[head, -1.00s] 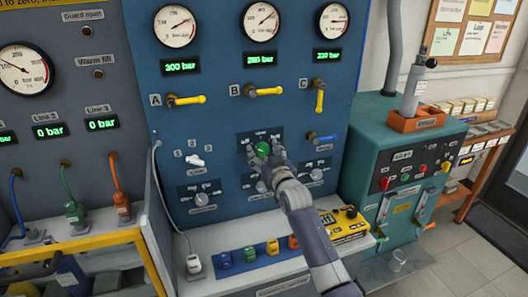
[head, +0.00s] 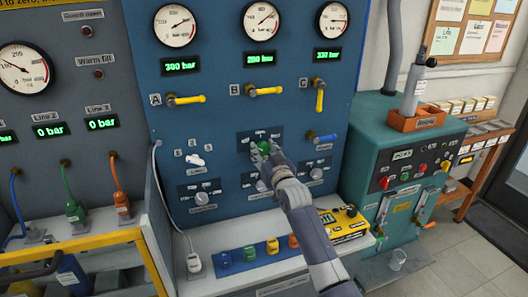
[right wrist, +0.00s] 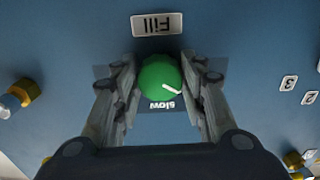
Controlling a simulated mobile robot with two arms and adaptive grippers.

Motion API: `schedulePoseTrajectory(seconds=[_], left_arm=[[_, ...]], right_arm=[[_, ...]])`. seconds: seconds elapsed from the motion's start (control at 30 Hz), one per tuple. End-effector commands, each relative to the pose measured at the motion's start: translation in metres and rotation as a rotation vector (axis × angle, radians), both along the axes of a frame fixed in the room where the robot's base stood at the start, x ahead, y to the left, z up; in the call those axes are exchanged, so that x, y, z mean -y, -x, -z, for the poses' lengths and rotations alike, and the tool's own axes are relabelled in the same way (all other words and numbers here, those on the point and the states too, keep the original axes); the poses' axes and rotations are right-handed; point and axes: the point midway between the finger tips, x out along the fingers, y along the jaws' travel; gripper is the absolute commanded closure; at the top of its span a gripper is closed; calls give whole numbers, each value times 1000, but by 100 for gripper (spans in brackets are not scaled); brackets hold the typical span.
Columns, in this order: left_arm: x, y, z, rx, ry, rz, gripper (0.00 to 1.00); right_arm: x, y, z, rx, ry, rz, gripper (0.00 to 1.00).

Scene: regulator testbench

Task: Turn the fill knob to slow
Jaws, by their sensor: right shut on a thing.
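The green round fill knob (head: 263,145) is on the blue panel under the middle gauge, mostly covered by my right gripper (head: 262,151). In the right wrist view, upside down, the knob (right wrist: 158,82) sits between the two fingers of my right gripper (right wrist: 161,85), which is shut on it. Its white pointer slants down and right in that view, beside the "slow" label (right wrist: 161,105) rather than straight at it. The "Fill" plate (right wrist: 157,23) is clear of the fingers. My left gripper is out of view.
Yellow-handled valves A (head: 185,100), B (head: 263,91) and C (head: 320,96) are above the knob. A smaller blue-handled valve (head: 324,138) is to its right. Colored blocks (head: 249,253) and a yellow device (head: 342,223) stand on the ledge below.

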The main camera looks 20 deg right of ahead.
Motion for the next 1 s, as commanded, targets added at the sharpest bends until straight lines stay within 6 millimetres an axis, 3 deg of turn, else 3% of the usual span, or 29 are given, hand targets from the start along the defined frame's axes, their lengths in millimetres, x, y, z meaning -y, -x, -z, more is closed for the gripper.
schedulePoseTrajectory(seconds=[1.0], left_arm=[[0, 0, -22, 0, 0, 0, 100]], right_arm=[[0, 0, -1, -28, -833, 1, 85]])
